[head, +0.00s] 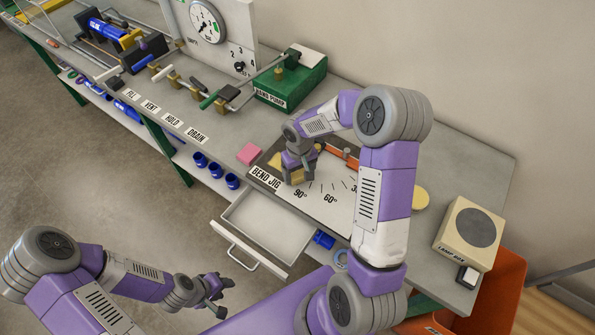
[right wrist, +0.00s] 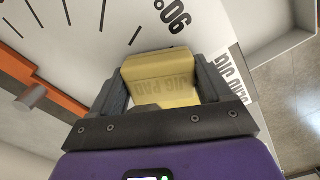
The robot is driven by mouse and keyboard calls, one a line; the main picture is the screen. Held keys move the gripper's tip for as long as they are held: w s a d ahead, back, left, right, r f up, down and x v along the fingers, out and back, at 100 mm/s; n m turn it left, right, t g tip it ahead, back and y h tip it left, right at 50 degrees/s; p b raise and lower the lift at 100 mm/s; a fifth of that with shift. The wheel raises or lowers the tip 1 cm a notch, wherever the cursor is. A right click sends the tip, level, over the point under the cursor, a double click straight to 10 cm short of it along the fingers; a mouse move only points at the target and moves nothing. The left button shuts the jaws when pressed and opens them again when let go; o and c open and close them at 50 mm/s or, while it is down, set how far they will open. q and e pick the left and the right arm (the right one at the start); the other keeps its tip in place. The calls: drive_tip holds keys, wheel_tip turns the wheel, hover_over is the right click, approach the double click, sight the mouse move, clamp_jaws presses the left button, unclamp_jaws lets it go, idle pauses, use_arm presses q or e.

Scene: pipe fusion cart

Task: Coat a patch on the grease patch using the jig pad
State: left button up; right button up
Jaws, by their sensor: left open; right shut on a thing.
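The yellow jig pad (right wrist: 158,78), lettered JIG PAD, is between the fingers of my right gripper (right wrist: 157,92) in the right wrist view. In the head view my right gripper (head: 298,180) is low over the left part of the white bend jig board (head: 325,203), near the 90° mark. The hand hides part of this area, and I cannot tell whether the pad touches the board. My left gripper (head: 221,288) is open and empty, in front of the bench.
An orange bar (head: 343,156) is on the board's far side. An open drawer (head: 262,232) juts out below. The green hand pump (head: 290,85) stands behind, the lamp box (head: 469,233) at right.

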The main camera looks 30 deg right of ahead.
drive_tip(key=r, duration=0.1)
drive_tip(key=r+p, duration=0.1)
drive_tip(key=r, duration=0.1)
drive_tip(key=shift+w+r+p, duration=0.2)
drive_tip(key=shift+r+p, duration=0.05)
drive_tip(key=shift+p, duration=0.05)
drive_tip(key=shift+r+p, duration=1.3)
drive_tip(key=shift+r, duration=0.65)
drive_tip(key=shift+a+f, duration=0.1)
